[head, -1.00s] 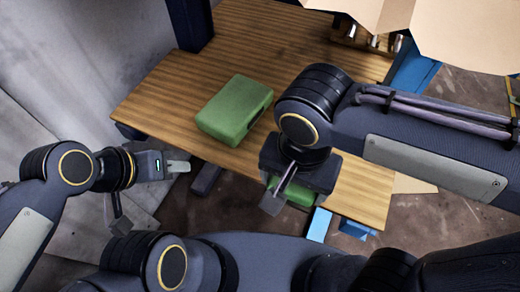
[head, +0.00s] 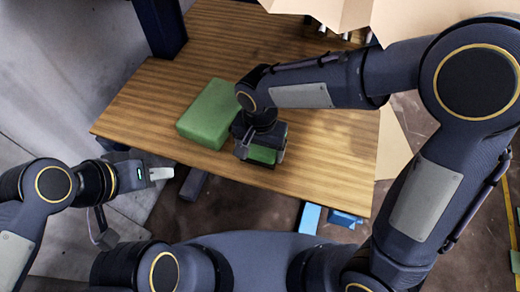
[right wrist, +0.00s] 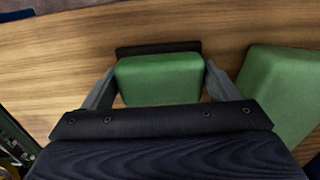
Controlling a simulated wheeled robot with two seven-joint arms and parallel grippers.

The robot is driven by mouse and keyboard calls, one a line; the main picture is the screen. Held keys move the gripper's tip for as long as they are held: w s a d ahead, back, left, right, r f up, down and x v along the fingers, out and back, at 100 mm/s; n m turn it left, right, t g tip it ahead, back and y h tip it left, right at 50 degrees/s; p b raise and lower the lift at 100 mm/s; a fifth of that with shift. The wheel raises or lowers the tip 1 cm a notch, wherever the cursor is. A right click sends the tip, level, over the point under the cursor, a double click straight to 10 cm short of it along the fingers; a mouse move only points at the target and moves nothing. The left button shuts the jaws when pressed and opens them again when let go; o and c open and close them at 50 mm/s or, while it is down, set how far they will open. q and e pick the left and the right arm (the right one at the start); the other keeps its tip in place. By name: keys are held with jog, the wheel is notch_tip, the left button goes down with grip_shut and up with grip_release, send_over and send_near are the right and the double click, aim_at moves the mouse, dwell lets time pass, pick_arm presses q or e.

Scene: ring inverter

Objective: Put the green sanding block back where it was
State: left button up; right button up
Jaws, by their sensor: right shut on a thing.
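The green sanding block (right wrist: 160,78) is between the two fingers of my right gripper (right wrist: 158,88) in the right wrist view, over the wooden table. My right gripper is shut on it. In the head view the right gripper (head: 260,152) is near the table's front edge, and part of the sanding block (head: 263,155) shows below it. The rest is hidden by the gripper. I cannot tell whether the block touches the table. My left gripper (head: 162,173) is off the table's front left side, away from the block; its finger opening does not show clearly.
A larger green block (head: 208,112) lies on the wooden table (head: 335,150), just left of my right gripper; it also shows in the right wrist view (right wrist: 285,90). A dark strip (right wrist: 158,48) lies behind the held block. Blue pieces (head: 310,218) are below the table's front edge.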

aim_at(260, 149)
jog(key=shift+f, duration=0.7)
jog(key=shift+f, duration=0.1)
jog(key=shift+f, duration=0.15)
jog(key=o, duration=0.9)
jog(key=shift+r, duration=0.2)
notch_tip(260, 149, up, 12)
jog(key=shift+r, duration=0.1)
